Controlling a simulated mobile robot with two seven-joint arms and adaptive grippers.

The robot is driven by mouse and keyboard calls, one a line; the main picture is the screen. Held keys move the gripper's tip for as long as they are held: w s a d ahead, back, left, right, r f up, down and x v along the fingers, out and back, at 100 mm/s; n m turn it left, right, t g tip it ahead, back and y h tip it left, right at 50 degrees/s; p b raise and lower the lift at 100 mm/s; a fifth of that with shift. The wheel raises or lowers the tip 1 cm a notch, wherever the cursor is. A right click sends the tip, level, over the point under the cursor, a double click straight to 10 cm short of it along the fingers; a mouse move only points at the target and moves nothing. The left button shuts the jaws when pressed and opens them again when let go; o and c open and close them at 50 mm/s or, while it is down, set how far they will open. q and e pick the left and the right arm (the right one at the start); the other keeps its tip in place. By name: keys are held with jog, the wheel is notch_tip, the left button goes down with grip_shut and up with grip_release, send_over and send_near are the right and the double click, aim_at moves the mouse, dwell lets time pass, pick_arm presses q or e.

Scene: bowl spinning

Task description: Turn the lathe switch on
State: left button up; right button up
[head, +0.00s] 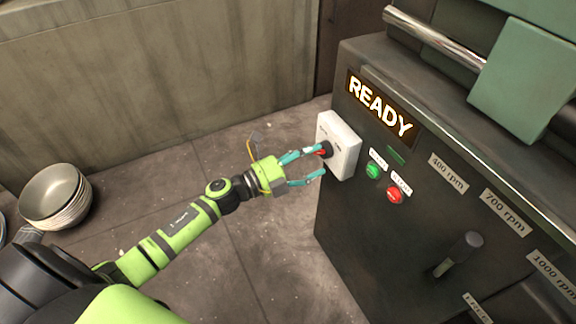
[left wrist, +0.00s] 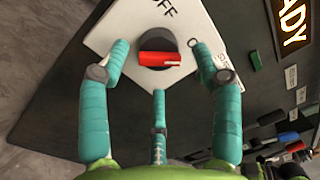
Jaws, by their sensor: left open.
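The lathe switch is a black round knob with a red bar (head: 324,150) on a white box (head: 345,148) at the left end of the lathe's front panel. In the left wrist view the red bar (left wrist: 160,59) lies crosswise, with a pale mark at its right end. Lettering ending in "FF" shows above it on the white box (left wrist: 112,25). My left gripper (head: 318,162) is open in front of the switch. In the left wrist view the gripper (left wrist: 160,62) has fingers on both sides of the knob and one below. I cannot tell whether they touch it. My right gripper is out of view.
The dark lathe cabinet (head: 350,225) carries a lit READY sign (head: 380,106), a green button (head: 373,171), a red button (head: 395,195), rpm labels and a lever (head: 458,254). Stacked bowls (head: 55,195) stand at the left. The floor (head: 280,250) between is clear.

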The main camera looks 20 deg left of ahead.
pick_arm(q)
jog(key=v, duration=0.9)
jog(key=shift+s+a, duration=0.2)
jog(key=shift+s, duration=0.1)
jog(key=shift+w, duration=0.1)
